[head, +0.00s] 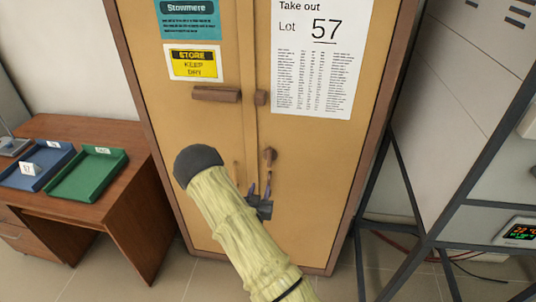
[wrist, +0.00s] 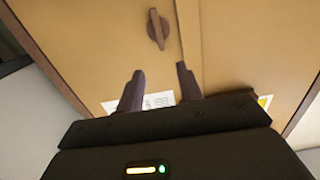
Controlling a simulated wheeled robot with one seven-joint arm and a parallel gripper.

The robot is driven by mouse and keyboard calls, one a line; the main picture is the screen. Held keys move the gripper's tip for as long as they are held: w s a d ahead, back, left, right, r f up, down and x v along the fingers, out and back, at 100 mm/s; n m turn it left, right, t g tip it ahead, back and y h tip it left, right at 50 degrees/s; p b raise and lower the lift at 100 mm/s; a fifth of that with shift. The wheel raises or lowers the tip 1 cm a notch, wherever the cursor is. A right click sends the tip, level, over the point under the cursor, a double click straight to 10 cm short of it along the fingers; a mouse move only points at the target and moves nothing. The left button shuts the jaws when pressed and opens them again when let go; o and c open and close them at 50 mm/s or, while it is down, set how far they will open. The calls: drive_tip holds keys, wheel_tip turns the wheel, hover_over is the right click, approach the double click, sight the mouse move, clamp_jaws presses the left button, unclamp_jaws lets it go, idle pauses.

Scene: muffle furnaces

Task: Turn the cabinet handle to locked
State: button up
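The tan two-door cabinet (head: 210,140) stands ahead. A small dark brown turn handle (head: 269,154) is on its right door near the seam; its lower part is hard to separate from my fingers. In the wrist view the handle (wrist: 158,28) is an elongated piece with a rounder middle, nearly upright and slightly tilted. My gripper (head: 261,190) is in front of the doors, low beside the seam. Its two fingers (wrist: 160,86) are apart with nothing between them, and the handle shows beyond them, apart from both.
A brown horizontal bar (head: 216,95) and small block (head: 261,98) sit higher on the doors. A wooden desk (head: 110,190) with blue (head: 40,168) and green trays (head: 87,176) stands left. A dark metal frame (head: 408,190) stands close on the right.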

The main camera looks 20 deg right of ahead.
drive_tip(key=shift+s+r, duration=0.1)
idle(0.3)
drive_tip(key=p, duration=0.6)
approach(269, 155)
drive_tip(key=x, duration=0.8)
drive_tip(key=shift+w+d, duration=0.15)
drive_tip(key=shift+w, duration=0.1)
clamp_jaws()
